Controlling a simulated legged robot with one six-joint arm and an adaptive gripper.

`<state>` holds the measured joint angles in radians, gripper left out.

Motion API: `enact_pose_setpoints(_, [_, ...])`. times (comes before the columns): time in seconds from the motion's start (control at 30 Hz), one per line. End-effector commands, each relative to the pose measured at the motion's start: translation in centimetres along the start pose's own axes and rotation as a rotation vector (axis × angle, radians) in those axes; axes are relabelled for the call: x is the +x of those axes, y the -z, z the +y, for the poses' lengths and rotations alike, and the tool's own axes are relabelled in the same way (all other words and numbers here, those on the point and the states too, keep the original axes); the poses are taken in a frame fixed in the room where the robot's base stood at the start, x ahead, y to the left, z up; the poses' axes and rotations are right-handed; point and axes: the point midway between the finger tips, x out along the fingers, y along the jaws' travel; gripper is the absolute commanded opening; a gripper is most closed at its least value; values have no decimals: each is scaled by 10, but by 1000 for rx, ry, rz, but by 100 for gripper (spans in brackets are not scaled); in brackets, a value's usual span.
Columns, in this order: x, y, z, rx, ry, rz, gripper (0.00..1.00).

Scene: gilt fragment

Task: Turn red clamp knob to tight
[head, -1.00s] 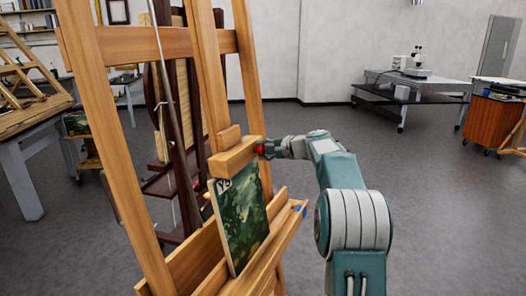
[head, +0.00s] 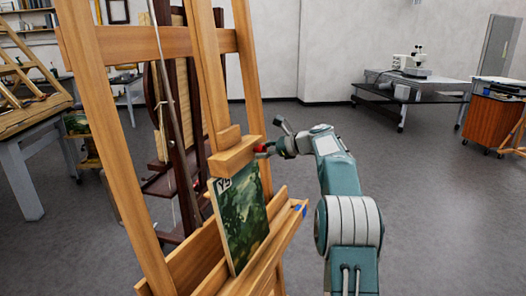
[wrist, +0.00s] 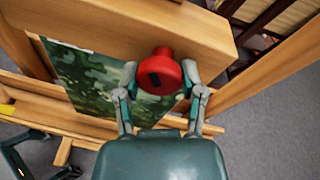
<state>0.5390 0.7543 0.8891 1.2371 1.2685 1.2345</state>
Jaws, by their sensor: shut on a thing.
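The red clamp knob (wrist: 164,75) sticks out from the wooden clamp block of the easel. It is round, with a dark mark on its face. In the head view the knob (head: 261,148) is a small red spot at the right end of the block (head: 236,156). My gripper (wrist: 160,73) has one finger on each side of the knob and is shut on it. In the head view my gripper (head: 270,142) is rolled, with one finger raised above the knob. A green painting (head: 240,222) stands below the block on the easel ledge.
The wooden easel (head: 118,130) fills the left and middle. A dark wooden frame stand (head: 188,120) is behind it. A grey bench (head: 24,165) is at far left. Open grey floor (head: 440,210) lies to the right, with a wheeled table (head: 400,92) and an orange cabinet (head: 492,122) beyond.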

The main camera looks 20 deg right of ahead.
Motion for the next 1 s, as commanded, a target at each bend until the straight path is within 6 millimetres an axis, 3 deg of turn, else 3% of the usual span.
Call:
enact_pose_setpoints(0.5, [2,6,2,410,-67,-51,4])
enact_pose_setpoints(1.0, [2,6,2,538,-87,-69,4])
